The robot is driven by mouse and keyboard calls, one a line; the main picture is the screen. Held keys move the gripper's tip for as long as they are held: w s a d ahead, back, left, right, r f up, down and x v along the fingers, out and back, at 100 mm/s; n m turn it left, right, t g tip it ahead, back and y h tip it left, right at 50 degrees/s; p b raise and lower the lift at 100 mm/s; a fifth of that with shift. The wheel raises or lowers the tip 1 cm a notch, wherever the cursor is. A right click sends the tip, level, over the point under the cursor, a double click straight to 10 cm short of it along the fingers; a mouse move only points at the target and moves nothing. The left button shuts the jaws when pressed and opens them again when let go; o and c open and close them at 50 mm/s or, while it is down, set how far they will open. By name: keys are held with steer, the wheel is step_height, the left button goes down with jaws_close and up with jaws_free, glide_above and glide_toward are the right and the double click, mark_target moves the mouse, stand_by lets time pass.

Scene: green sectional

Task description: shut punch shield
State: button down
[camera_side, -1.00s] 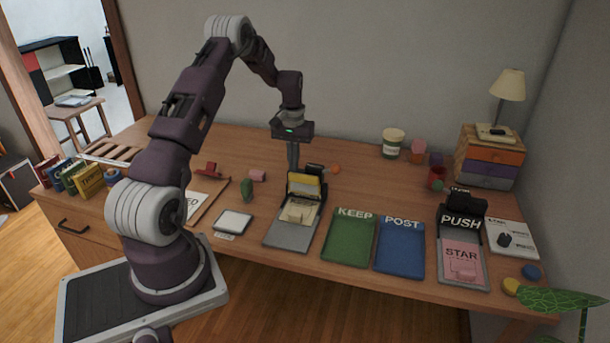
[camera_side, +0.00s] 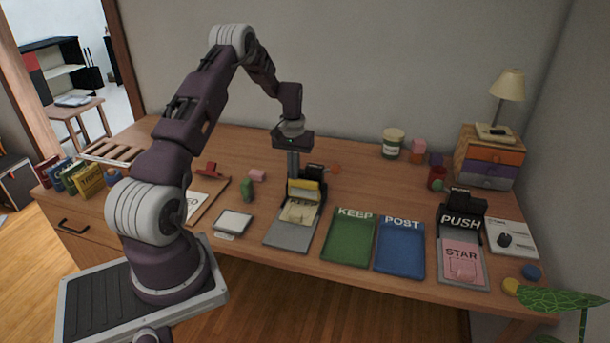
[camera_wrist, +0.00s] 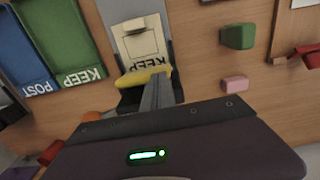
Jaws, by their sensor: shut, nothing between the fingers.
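The punch (camera_side: 291,235) stands at the middle of the desk, with a grey base plate and a dark rear body. A cream card (camera_side: 299,212) marked KEEP lies on it. The punch's yellow shield (camera_side: 309,194) is tilted up behind the card; it crosses the top of the card in the wrist view (camera_wrist: 138,79). My gripper (camera_side: 292,176) is shut and empty, pointing down at the shield. In the wrist view, my fingers (camera_wrist: 157,80) overlap the shield's right part; I cannot tell whether they touch it.
A green KEEP tray (camera_side: 349,240) and a blue POST tray (camera_side: 400,248) lie right of the punch. A black PUSH device (camera_side: 462,220) with a pink STAR card stands further right. A green block (camera_side: 247,190) and pink block (camera_side: 257,175) lie to the left.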

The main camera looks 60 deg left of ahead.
steer(key=shift+f, duration=0.5)
step_height(320, 180, up, 9)
stand_by(0.6)
